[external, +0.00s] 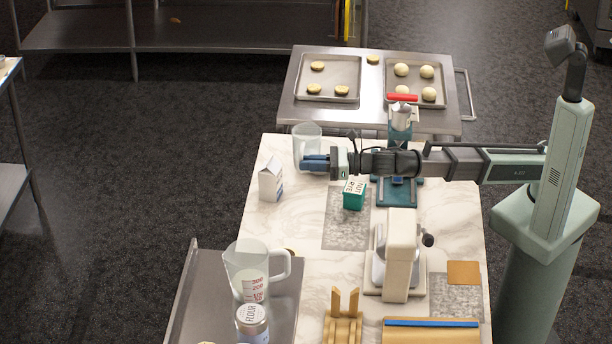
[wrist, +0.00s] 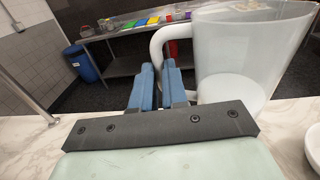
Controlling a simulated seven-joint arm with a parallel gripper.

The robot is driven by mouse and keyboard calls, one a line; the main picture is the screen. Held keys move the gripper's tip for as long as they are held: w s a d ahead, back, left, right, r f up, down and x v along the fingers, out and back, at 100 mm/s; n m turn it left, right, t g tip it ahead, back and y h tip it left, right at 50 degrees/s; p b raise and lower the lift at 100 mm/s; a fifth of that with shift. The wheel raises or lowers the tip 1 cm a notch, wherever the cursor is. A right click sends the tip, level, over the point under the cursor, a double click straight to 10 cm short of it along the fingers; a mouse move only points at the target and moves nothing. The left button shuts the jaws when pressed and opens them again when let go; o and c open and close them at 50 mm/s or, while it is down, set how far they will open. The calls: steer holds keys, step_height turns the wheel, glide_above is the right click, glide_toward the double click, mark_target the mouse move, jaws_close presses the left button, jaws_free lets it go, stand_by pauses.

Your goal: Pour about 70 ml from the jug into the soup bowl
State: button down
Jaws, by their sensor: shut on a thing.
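A clear jug (external: 306,138) is at the far left of the marble table. In the wrist view, the jug (wrist: 240,45) is on the right, looks roughly upright, and has whitish contents low inside. My gripper (external: 316,163) is shut on its pale handle (wrist: 158,42), with the blue fingers (wrist: 158,88) around it. I cannot tell whether the jug's base touches the table. A white rounded rim (wrist: 314,148), possibly the soup bowl, is cut off at the wrist view's right edge. I cannot make out a bowl in the external view.
A white carton (external: 271,180) and a green box (external: 354,194) stand near my gripper. A cream machine (external: 402,250) is mid-table. A measuring jug (external: 246,262) and a flour tin (external: 252,324) stand at the front left. Trays of buns lie on the steel table (external: 370,117) behind.

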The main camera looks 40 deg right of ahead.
steer(key=w+d+m+t+h, duration=0.2)
steer(key=w+m+t+h, duration=0.65)
steer(key=w, duration=1.55)
steer(key=shift+s+d+f+m+g+h, duration=0.15)
steer(key=shift+f+g+h, duration=0.4)
steer(key=shift+f+h, duration=0.4)
steer(key=shift+s+a+f+m+g+h, duration=0.1)
steer(key=shift+f+g+h, duration=0.4)
steer(key=shift+f+h, duration=0.45)
steer(key=shift+d, duration=0.2)
